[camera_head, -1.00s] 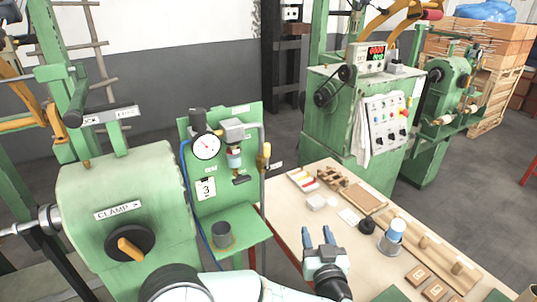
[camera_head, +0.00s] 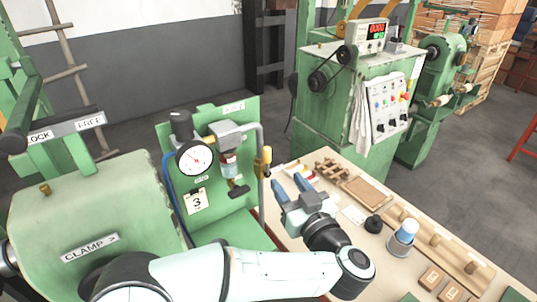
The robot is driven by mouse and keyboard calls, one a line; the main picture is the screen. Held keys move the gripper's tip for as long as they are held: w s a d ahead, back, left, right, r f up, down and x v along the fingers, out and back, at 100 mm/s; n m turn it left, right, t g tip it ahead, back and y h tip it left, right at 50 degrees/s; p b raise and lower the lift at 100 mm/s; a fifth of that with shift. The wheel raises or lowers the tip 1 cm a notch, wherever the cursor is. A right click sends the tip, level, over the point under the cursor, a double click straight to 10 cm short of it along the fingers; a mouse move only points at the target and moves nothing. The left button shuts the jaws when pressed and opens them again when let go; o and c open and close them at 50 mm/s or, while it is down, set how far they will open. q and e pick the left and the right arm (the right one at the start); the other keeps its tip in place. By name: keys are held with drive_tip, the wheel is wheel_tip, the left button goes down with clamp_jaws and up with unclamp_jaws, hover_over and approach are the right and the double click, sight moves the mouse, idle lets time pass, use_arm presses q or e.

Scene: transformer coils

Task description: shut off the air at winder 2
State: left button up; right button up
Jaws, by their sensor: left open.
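A green air panel (camera_head: 215,160) stands left of centre, with a round white gauge (camera_head: 194,160), a regulator with a clear bowl (camera_head: 229,165), and a yellow handle (camera_head: 265,160) on the grey pipe at its right edge. A card on the panel (camera_head: 197,201) reads 3; I see no 2 on it. A black handle (camera_head: 239,191) sits under the bowl. My left gripper (camera_head: 289,186), with blue fingers, is open and empty, just right of and below the yellow handle, apart from it in the picture. My right gripper is out of view.
A green CLAMP housing (camera_head: 90,215) stands at the left. The wooden bench (camera_head: 385,272) on the right holds blocks, a blue-topped cup (camera_head: 403,236) and a dark knob (camera_head: 374,224). A green control cabinet (camera_head: 335,120) stands behind.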

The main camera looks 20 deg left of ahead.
sight(269, 156)
use_arm(q)
drive_tip(key=p+x, duration=0.1)
drive_tip(key=x, duration=1)
drive_tip(key=shift+p, duration=0.3)
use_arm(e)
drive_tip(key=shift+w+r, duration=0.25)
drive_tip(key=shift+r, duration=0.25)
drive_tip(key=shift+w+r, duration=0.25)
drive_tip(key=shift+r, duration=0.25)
use_arm(q)
clamp_jaws()
